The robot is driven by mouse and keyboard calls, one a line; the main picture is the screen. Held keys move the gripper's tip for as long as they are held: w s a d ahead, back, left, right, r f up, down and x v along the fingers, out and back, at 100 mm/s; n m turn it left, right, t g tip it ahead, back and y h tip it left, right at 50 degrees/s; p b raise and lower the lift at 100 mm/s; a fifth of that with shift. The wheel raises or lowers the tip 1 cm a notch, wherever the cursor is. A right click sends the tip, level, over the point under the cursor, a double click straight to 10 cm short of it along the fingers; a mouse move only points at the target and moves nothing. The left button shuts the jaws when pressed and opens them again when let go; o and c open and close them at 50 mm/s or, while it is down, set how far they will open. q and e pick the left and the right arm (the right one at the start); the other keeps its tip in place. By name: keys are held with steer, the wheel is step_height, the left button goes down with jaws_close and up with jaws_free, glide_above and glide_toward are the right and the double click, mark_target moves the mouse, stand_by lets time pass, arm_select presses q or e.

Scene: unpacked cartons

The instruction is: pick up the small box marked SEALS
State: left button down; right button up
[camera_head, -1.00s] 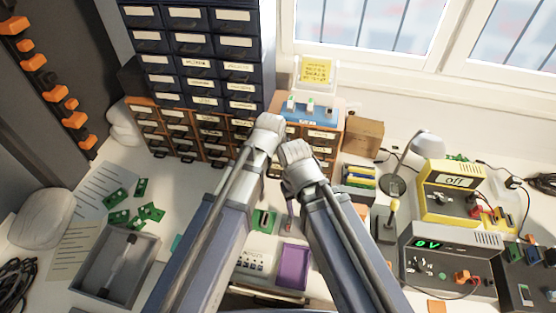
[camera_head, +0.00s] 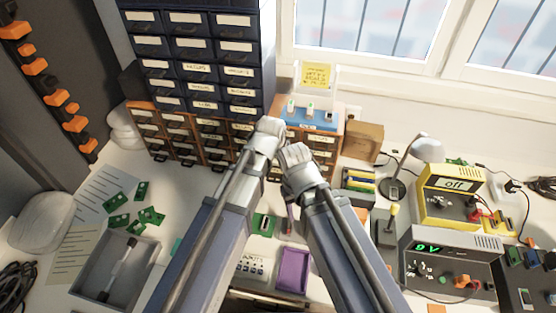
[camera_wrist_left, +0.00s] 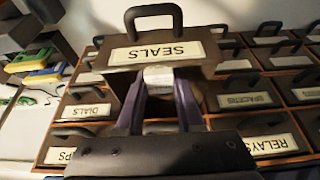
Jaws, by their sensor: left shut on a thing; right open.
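The small dark box marked SEALS (camera_wrist_left: 205,68) fills the upper middle of the left wrist view. Its pale label reads upside down there, and its dark handle arches above it. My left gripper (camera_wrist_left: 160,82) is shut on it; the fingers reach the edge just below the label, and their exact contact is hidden. In the head view my left gripper (camera_head: 268,128) is in front of the lower brown drawers, and I cannot make out the box. My right gripper (camera_head: 293,152) is open, close beside the left one.
Brown drawers (camera_head: 212,141) with labels stand below a dark cabinet (camera_head: 189,60). A blue base with small parts (camera_head: 318,119) sits on top. A grey tray (camera_head: 84,278) and purple tray (camera_head: 294,271) lie on the bench. Yellow (camera_head: 450,196) and grey instruments (camera_head: 448,265) stand right.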

arm_select(q)
step_height(320, 180, up, 10)
steer(key=p, duration=0.9)
steer(key=shift+f, duration=0.1)
steer(key=shift+f, duration=0.1)
